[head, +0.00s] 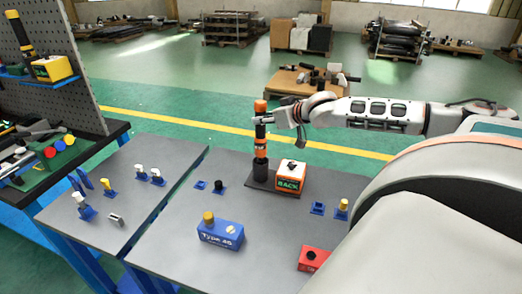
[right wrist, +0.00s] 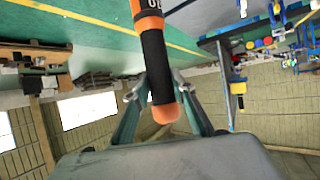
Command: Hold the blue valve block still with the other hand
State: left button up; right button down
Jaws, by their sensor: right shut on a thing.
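The blue valve block (head: 220,234), marked "Type 40", sits on the front of the grey table with a yellow cap (head: 208,217) on its top left. No gripper is at it. My right gripper (head: 262,121) is shut on a black and orange tool (head: 260,106), high on its handle. The tool is upright over the black base plate beside the white and orange "RACK" block (head: 290,176); I cannot tell whether it rests in its holder. In the right wrist view both fingers flank the tool's handle (right wrist: 155,55), near its orange end. My left gripper is not in view.
A red block (head: 312,259) lies at the table's front right, near my right arm. Small blue holders (head: 318,208) stand on the tabletop. A grey side table (head: 112,190) at left carries small fittings. Free tabletop surrounds the blue block.

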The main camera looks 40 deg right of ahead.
aim_at(264, 103)
jog(key=shift+r, duration=2.65)
jog(key=shift+a, duration=0.15)
